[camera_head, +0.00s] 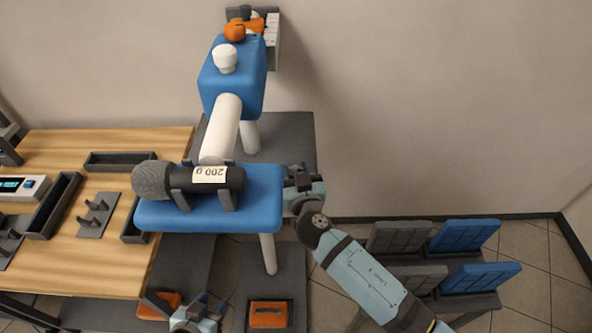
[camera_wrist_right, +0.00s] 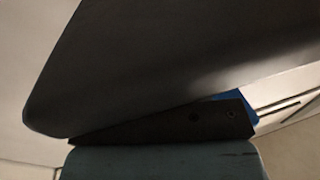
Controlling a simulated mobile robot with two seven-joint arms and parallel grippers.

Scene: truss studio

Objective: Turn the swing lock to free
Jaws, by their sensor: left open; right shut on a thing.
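A blue platform (camera_head: 262,207) on a white leg stands in the middle of the head view, below a blue block (camera_head: 232,78) with a white knob (camera_head: 225,56). An orange knob (camera_head: 235,31) sits at the block's far end. I cannot tell which part is the swing lock. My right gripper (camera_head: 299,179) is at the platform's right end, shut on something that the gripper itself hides. In the right wrist view a large dark surface (camera_wrist_right: 170,60) fills the top, with a little blue behind. My left gripper (camera_head: 203,305) is low at the bottom, open, away from the platform.
A black cylinder (camera_head: 232,178) with a grey foam end and a "200 g" label lies in brackets on the platform. A wooden table (camera_head: 60,150) with dark trays is at the left. Orange boxes (camera_head: 268,314) are below. Grey and blue panels (camera_head: 465,236) stand at the right.

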